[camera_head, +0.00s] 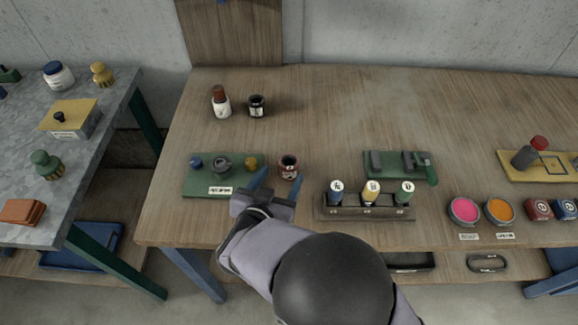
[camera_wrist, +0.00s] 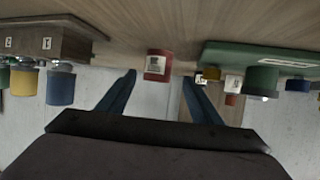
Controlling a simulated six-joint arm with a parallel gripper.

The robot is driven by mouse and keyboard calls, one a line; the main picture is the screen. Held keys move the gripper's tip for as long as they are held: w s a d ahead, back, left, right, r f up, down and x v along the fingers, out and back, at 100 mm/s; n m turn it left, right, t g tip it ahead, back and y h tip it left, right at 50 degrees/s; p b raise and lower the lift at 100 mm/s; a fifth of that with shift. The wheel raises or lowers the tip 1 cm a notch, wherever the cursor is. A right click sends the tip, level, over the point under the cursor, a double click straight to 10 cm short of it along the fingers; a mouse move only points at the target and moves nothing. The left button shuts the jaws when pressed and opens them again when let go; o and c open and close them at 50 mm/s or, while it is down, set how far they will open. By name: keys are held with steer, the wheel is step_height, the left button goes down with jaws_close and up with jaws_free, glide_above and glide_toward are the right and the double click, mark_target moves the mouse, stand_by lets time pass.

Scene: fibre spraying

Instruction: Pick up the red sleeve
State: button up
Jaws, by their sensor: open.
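The red sleeve (camera_head: 288,172) is a small dark red cylinder with a dark open top and a white label. It stands upright on the wooden table, just right of the green mat. In the wrist view, the red sleeve (camera_wrist: 158,64) appears centred, just ahead of the gap between my fingertips. My gripper (camera_head: 278,182) is open and empty, its blue fingers reaching toward the sleeve from the table's front side. The fingers of my gripper (camera_wrist: 159,78) lie left and right of the sleeve's line in the wrist view. I cannot tell whether either finger touches it.
The green mat (camera_head: 200,187) with small parts lies left of the sleeve. A dark rack (camera_head: 328,212) with three bottles stands to the right. A white bottle with a red-brown cap (camera_head: 221,103) and a dark jar (camera_head: 257,106) stand behind. The table's middle back is clear.

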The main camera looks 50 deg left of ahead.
mark_target(286, 171)
steer(key=shift+s+d, duration=0.15)
steer(key=shift+s, duration=0.05)
steer(key=shift+p+x, duration=0.5)
steer(key=shift+x, duration=0.95)
steer(key=shift+p+x, duration=0.65)
steer(key=shift+x, duration=1.65)
steer(key=shift+d, duration=0.15)
steer(key=shift+w+r, duration=0.1)
steer(key=c, duration=1.4)
